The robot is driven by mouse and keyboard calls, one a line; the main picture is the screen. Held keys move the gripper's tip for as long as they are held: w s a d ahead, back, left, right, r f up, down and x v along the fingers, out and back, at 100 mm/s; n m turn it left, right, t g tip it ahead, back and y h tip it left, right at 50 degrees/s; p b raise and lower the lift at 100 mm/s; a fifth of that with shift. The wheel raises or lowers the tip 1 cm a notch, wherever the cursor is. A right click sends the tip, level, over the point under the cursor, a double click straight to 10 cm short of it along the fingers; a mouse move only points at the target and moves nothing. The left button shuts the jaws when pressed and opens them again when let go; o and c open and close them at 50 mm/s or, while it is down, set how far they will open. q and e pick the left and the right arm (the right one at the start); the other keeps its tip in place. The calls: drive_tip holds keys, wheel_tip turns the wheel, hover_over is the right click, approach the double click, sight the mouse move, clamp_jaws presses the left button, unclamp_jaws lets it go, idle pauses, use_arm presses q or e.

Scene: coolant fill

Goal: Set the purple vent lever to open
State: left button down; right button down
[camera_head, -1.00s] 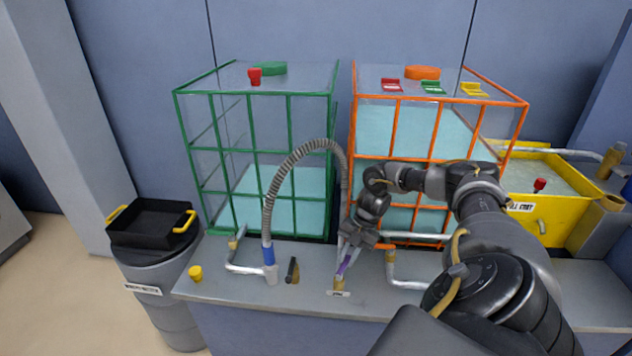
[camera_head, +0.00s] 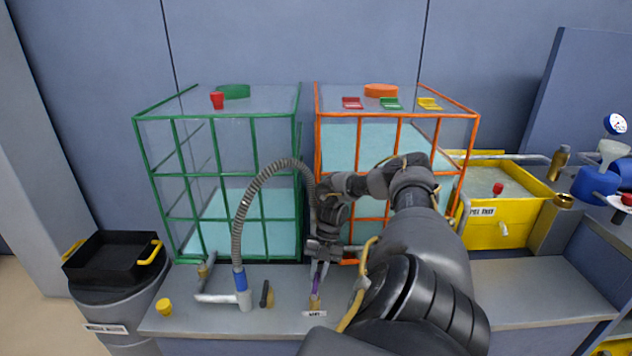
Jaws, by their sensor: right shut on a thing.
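The purple vent lever (camera_head: 316,284) stands up from a small brass fitting (camera_head: 314,302) at the front of the grey bench, with a small white label below it. My right gripper (camera_head: 319,268) points down and is shut on the upper part of the lever. The fingers cover the lever's top, and it looks close to upright. My left gripper is not in view.
A grey ribbed hose (camera_head: 243,210) with a blue collar arches beside my right gripper. A black-handled valve (camera_head: 266,294) and a yellow cap (camera_head: 163,307) are to the left.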

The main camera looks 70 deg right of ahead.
drive_tip(key=c, duration=1.3)
unclamp_jaws()
drive_tip(key=shift+c, duration=0.2)
drive_tip(key=v, duration=0.7)
drive_tip(key=shift+d+r+b, duration=0.15)
drive_tip(key=shift+r+b, duration=0.05)
drive_tip(key=shift+b, duration=0.1)
drive_tip(key=shift+c, duration=0.3)
